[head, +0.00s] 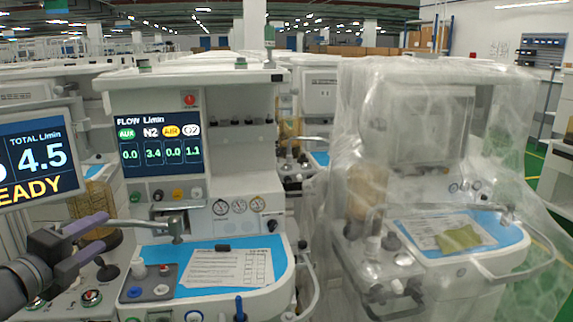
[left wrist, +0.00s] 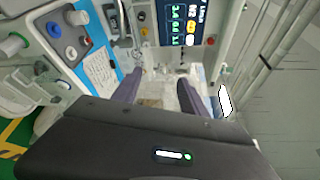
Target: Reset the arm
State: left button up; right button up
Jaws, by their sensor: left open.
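My left gripper (head: 104,231) comes in from the left in the head view, with its two purple fingers apart and nothing seen between them. In the left wrist view the gripper (left wrist: 160,78) also shows its fingers spread, with the cart front beyond. In the head view the fingers are in front of the left part of an anaesthesia cart (head: 235,186). A grey metal bar (head: 140,224) on this cart appears right beside the upper fingertip; whether they touch I cannot tell. My right gripper is not in view.
The cart has a flow screen (head: 155,142), gauges and a blue worktop (head: 282,262) with a paper sheet (head: 228,268). Another screen (head: 40,158) stands at the left. A plastic-wrapped cart (head: 430,180) stands at the right. Green floor (head: 545,195) shows at the far right.

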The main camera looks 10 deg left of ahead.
pick_arm(q)
jog(key=w+d+f+n+g, duration=0.1)
jog(key=w+d+f+n, duration=0.25)
jog(key=f+n, duration=0.45)
jog(key=w+d+f+n+g, duration=0.1)
jog(key=w+d+f+n, duration=0.1)
jog(key=w+f+n, duration=0.35)
jog(key=s+d+f+n+g, duration=0.1)
jog(key=d+f+n+g, duration=0.3)
jog(key=f, duration=0.6)
jog(key=s+d+f+n, duration=0.25)
jog(key=d+f, duration=0.35)
jog(key=f, duration=0.4)
jog(key=s+d+f+n+g+h, duration=0.1)
jog(key=s+d+f+n+g, duration=0.1)
jog(key=s+d+f, duration=0.4)
jog(key=s+d+f+n+g+h, duration=0.1)
jog(key=s+d+f+n+g, duration=0.2)
jog(key=f, duration=0.6)
jog(key=s+d+f+g, duration=0.2)
jog(key=s+d+f, duration=0.2)
jog(key=s+d, duration=0.2)
jog(key=s+d+f+m+g+h, duration=0.1)
jog(key=s+d+f+g, duration=0.2)
jog(key=s, duration=0.7)
jog(key=d+f, duration=0.2)
jog(key=d, duration=0.1)
jog(key=shift+s+f+h, duration=0.15)
jog(key=shift+f+h, duration=0.15)
